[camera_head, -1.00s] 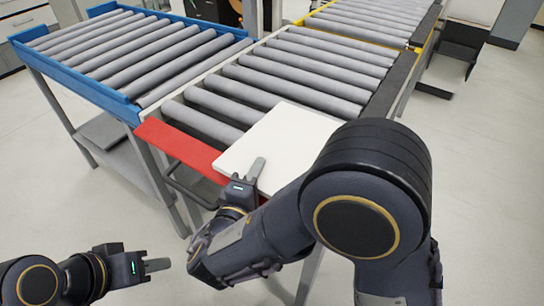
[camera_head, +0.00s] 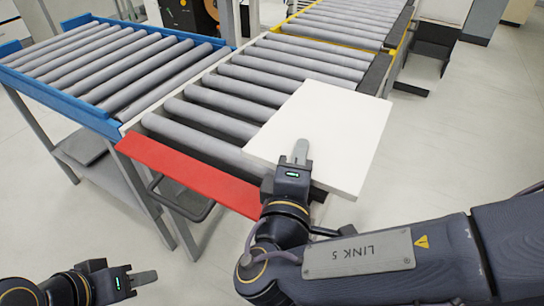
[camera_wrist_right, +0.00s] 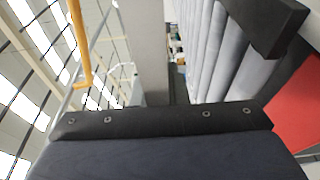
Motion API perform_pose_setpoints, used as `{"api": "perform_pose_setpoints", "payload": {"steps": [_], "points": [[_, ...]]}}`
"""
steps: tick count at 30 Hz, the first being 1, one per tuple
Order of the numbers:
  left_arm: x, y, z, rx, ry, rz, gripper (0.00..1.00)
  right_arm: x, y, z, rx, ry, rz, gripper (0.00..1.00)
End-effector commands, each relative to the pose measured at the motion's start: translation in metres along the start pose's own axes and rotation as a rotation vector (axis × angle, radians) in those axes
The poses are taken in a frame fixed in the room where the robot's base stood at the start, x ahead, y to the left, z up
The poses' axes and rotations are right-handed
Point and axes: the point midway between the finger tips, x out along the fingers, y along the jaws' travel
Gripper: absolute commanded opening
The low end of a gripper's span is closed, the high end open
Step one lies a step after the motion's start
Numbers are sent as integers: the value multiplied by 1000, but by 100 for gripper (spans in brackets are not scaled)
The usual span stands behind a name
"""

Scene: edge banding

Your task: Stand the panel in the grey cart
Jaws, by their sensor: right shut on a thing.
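The panel (camera_head: 335,120) is a white flat board. It lies about level over the front right corner of the roller conveyor in the head view, its right part out past the conveyor's side. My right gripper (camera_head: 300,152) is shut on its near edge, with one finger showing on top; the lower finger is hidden. My left gripper (camera_head: 143,278) is at the lower left, away from the panel, with nothing seen in it; its finger gap cannot be made out. I cannot make out a grey cart in either view.
The roller conveyor (camera_head: 215,107) has a red end bar (camera_head: 185,172), also at the right of the right wrist view (camera_wrist_right: 298,112). A blue-framed roller table (camera_head: 105,55) stands to the left. Open floor (camera_head: 455,130) lies to the right.

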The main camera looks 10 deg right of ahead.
Motion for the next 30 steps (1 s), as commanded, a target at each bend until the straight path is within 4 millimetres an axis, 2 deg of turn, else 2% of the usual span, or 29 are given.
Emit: {"api": "perform_pose_setpoints", "payload": {"steps": [3,7,30], "points": [[-2,1,-1,0,0,0,36,-2,8,10,4,1,4,0],[-6,3,-3,0,0,0,36,-10,17,15,3,3,4,0],[-31,14,-16,0,0,0,36,-78,73,16,2,3,4,0]]}}
